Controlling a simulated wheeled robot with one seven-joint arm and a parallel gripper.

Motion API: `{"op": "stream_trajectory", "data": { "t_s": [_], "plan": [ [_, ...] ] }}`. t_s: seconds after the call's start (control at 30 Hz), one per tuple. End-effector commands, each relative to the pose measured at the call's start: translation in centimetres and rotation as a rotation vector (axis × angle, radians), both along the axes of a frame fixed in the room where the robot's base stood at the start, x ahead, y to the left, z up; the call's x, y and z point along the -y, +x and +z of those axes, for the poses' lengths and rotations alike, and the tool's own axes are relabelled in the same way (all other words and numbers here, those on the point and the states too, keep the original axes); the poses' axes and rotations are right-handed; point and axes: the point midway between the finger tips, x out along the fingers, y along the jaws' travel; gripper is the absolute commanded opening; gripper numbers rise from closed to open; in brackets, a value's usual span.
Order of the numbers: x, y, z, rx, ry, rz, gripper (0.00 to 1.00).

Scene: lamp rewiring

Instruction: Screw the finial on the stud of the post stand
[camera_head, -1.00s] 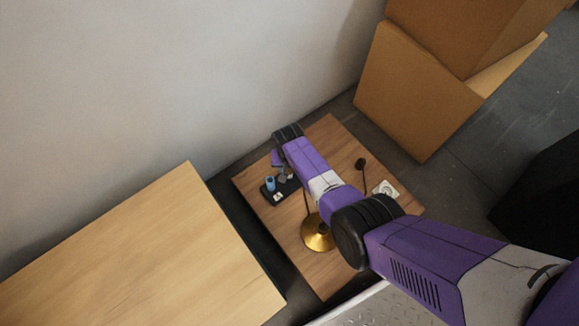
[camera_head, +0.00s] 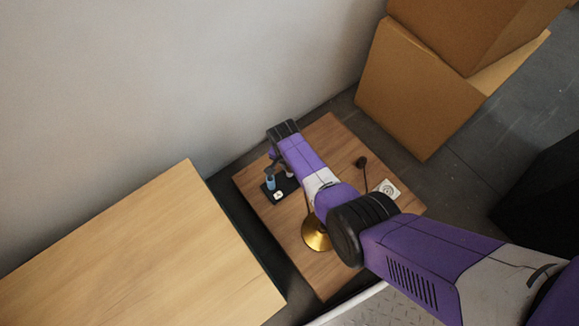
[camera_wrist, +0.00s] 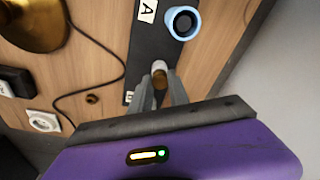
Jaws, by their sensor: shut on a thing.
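My gripper (camera_wrist: 161,84) is shut on a small brownish, brass-like piece (camera_wrist: 160,80), which I take to be the finial. A pale rounded end (camera_wrist: 158,66) shows just beyond it; I cannot tell whether this is the stud or part of the held piece, nor whether they are threaded together. The fingers are over a black stand (camera_wrist: 149,43) lettered A, with a blue cup-like post (camera_wrist: 182,22) rising next to the A. In the head view the black stand (camera_head: 267,192) and blue post (camera_head: 270,184) show, but my arm hides most of the gripper and the finial.
A brass lamp base (camera_head: 315,236) stands on the small wooden table (camera_head: 327,272), with a dark cord (camera_wrist: 122,58) beside it. A white socket plate (camera_head: 387,188) and a small brown piece (camera_wrist: 93,99) also lie there. A wall rises behind; cardboard boxes (camera_head: 415,95) stand at right.

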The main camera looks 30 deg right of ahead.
Motion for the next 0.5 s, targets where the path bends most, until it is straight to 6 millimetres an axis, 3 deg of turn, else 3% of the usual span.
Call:
{"op": "stream_trajectory", "data": {
  "t_s": [0.2, 0.5],
  "plan": [
    [0.16, 0.1, -0.12, 0.0, -0.004, -0.237, 0.0],
    [0.21, 0.06, 0.02, -0.001, -0.004, -0.291, 0.0]
  ]
}}
